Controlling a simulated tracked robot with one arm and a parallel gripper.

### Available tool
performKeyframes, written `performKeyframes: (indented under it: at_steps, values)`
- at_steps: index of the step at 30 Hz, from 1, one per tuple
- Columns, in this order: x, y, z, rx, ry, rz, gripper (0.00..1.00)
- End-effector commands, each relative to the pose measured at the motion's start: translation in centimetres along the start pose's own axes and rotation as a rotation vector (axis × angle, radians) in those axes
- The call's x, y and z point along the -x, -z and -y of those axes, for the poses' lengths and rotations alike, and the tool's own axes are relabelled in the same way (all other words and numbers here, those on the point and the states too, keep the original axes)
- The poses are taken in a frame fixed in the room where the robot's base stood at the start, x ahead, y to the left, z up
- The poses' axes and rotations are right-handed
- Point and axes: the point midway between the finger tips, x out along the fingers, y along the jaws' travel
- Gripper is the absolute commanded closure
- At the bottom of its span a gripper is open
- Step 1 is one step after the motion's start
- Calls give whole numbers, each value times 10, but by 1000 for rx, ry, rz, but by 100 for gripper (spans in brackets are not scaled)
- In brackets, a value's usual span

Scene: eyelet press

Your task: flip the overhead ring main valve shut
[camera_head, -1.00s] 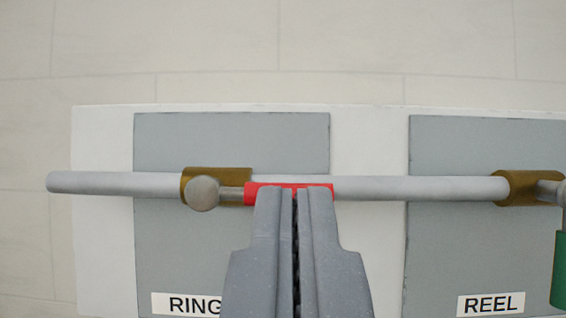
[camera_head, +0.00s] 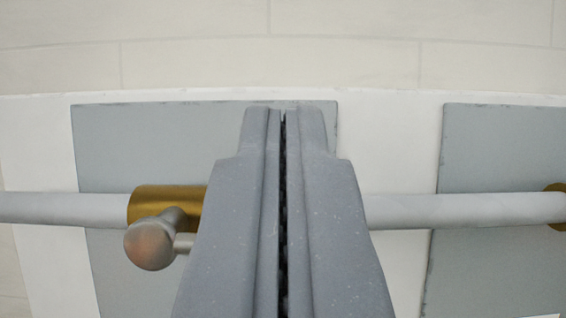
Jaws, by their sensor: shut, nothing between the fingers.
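The ring main valve's brass body (camera_head: 165,202) sits on the grey pipe (camera_head: 60,209), left of my gripper. Its round metal stem end (camera_head: 150,245) faces me, and a short piece of the handle's metal shank (camera_head: 184,243) runs right from it behind my gripper. The red part of the handle is hidden by my gripper, so its present angle is only partly shown. My gripper (camera_head: 283,110) is shut and empty, its tips reaching above the pipe line in the picture. I cannot tell whether it touches the handle.
The pipe continues right to a second brass valve (camera_head: 556,207) at the right edge. Grey panels (camera_head: 150,140) (camera_head: 510,150) on a white board (camera_head: 390,140) lie behind the pipe. A pale tiled surface fills the top. The board between the panels is clear.

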Motion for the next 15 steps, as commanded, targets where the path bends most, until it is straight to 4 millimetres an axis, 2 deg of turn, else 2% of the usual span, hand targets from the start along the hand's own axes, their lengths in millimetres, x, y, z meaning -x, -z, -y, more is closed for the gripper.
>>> performKeyframes:
  at_steps: [7, 12, 15]
  values:
    - [-20, 1, 1, -1, 1, 3, 100]
    - [-11, -23, -1, 2, -2, 2, 100]
    - [-10, -31, 0, 2, -1, 4, 100]
